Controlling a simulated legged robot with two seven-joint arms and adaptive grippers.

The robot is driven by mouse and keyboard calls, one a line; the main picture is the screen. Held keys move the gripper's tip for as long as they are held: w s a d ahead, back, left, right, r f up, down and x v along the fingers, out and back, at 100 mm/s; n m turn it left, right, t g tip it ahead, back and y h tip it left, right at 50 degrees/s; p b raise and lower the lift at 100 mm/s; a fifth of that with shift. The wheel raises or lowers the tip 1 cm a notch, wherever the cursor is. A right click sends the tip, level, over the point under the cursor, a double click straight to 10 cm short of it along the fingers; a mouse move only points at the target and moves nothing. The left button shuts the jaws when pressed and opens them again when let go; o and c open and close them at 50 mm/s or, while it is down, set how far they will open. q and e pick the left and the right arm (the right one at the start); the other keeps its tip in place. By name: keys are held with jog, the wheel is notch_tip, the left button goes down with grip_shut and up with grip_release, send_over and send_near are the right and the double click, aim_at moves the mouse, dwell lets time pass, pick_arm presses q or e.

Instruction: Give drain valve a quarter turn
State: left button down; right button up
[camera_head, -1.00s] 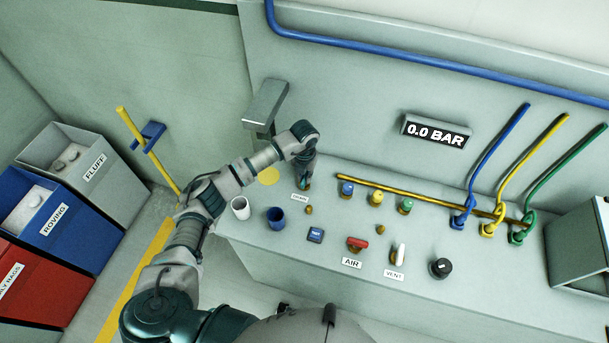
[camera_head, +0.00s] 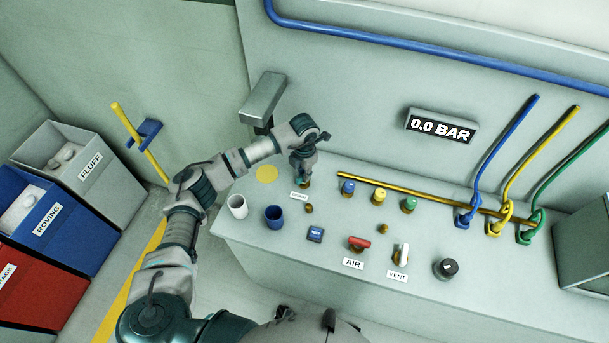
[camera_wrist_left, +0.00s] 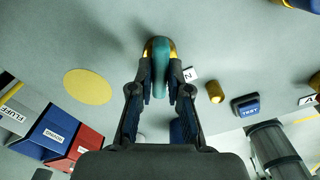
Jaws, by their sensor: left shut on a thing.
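The drain valve (camera_wrist_left: 159,68) has a teal handle on a brass body, seen between the fingers in the left wrist view. My left gripper (camera_wrist_left: 160,92) is shut on that handle, one dark finger on each side. In the head view my left gripper (camera_head: 303,178) points down at the valve beside the small drain label (camera_head: 299,195), and hides most of it. The label is partly covered in the wrist view. My right gripper is not in view.
On the bench stand a white cup (camera_head: 237,206), a blue cup (camera_head: 274,217), a blue button (camera_head: 315,234), a red AIR valve (camera_head: 359,243), a white VENT valve (camera_head: 401,254) and a black knob (camera_head: 446,268). The gauge (camera_head: 441,126) reads 0.0 BAR.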

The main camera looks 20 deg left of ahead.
pick_arm(q)
jog(key=shift+f+m, duration=0.15)
jog(key=shift+m, duration=0.35)
jog(key=m+b, duration=0.3)
jog(key=m, duration=0.1)
jog(key=shift+m, duration=0.3)
jog(key=m+b, duration=0.2)
jog(key=m, duration=0.2)
jog(key=shift+m+b, duration=0.3)
jog(key=shift+b, duration=0.05)
jog(key=shift+r+m+b, duration=0.2)
jog(key=shift+m+b, duration=0.1)
jog(key=shift+m, duration=0.6)
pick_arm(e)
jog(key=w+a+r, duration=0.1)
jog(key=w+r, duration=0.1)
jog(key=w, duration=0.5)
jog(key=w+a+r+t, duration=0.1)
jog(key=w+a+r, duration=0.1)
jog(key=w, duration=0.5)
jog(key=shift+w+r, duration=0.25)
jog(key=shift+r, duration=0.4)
pick_arm(q)
jog(key=c, duration=1.1)
grip_release()
jog(key=shift+w+a, duration=0.1)
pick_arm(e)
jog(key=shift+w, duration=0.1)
